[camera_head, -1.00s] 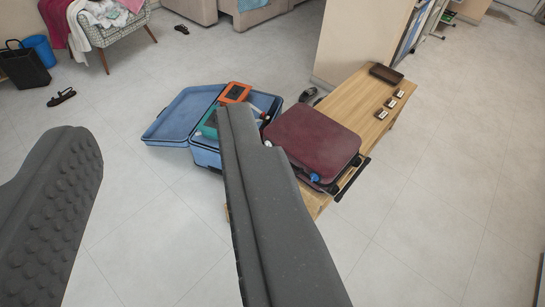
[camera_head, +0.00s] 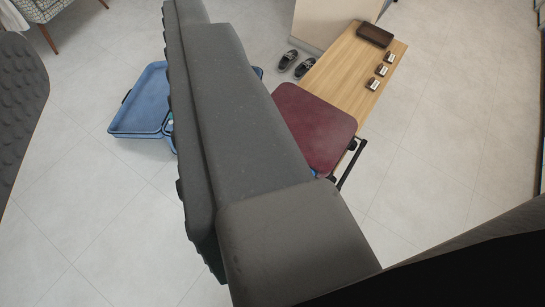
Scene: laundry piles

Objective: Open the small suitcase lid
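A small maroon suitcase (camera_head: 318,122) lies on the near end of a wooden bench (camera_head: 345,66). Its lid is down, and a bit of blue shows at its near edge. A black extended handle (camera_head: 352,164) sticks out on its right side. My gripper (camera_head: 100,55) is open, with its dark grey fingers wide apart and nothing seen between them but the floor and a blue suitcase farther off. The right finger looms large in front of the maroon suitcase's left side and hides its near left part. I see no clear contact between them.
A larger blue suitcase (camera_head: 143,103) lies open on the floor at left, its contents mostly hidden by my finger. Dark shoes (camera_head: 297,64) stand by the bench. A brown tray (camera_head: 375,34) and three small cards (camera_head: 382,70) lie on the bench. Floor at right is clear.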

